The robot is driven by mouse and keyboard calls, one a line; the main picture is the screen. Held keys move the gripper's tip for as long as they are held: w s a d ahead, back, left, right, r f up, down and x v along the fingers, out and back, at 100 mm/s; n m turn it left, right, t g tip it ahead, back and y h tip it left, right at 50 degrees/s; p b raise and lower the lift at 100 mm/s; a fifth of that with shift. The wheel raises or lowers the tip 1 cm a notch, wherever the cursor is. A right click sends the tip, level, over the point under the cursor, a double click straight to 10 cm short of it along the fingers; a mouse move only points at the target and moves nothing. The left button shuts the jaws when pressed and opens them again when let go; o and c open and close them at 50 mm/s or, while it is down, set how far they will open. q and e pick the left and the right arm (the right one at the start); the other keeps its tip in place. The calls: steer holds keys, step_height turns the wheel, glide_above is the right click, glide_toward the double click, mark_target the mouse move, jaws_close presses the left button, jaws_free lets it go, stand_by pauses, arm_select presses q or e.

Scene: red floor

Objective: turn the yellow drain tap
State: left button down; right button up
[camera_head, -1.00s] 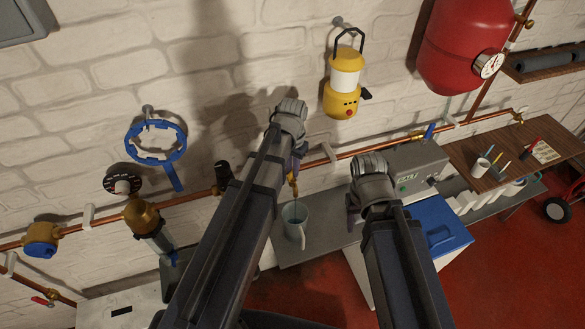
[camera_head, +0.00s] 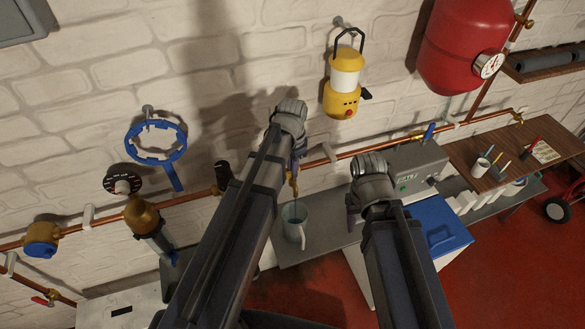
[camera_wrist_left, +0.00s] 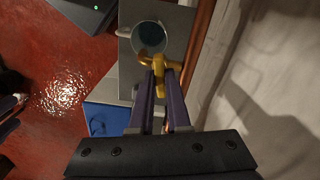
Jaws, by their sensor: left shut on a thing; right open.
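The yellow drain tap (camera_wrist_left: 162,78) shows in the left wrist view, between the tips of my left gripper (camera_wrist_left: 159,74). In the head view a small part of the tap (camera_head: 294,188) shows below my left gripper (camera_head: 297,165), with my arm hiding the rest. My left gripper is shut on the tap. A jug (camera_head: 296,212) with dark liquid stands on the grey shelf under the tap; it also shows in the left wrist view (camera_wrist_left: 151,38). My right gripper (camera_head: 352,208) is open and away from the tap, its fingers partly hidden by its wrist.
A copper pipe (camera_head: 365,150) runs along the brick wall. A yellow lantern (camera_head: 342,97) hangs above. A blue-lidded box (camera_head: 450,222) and a grey machine (camera_head: 410,172) stand to the right. A blue ring wrench (camera_head: 157,165) hangs at left.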

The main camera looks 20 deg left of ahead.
arm_select(q)
steer(key=shift+m, duration=1.6)
steer(key=c, duration=0.9)
jaws_free()
steer(key=shift+r, duration=0.1)
step_height(320, 180, up, 8)
steer(key=p, duration=0.8)
steer(key=shift+f, duration=0.25)
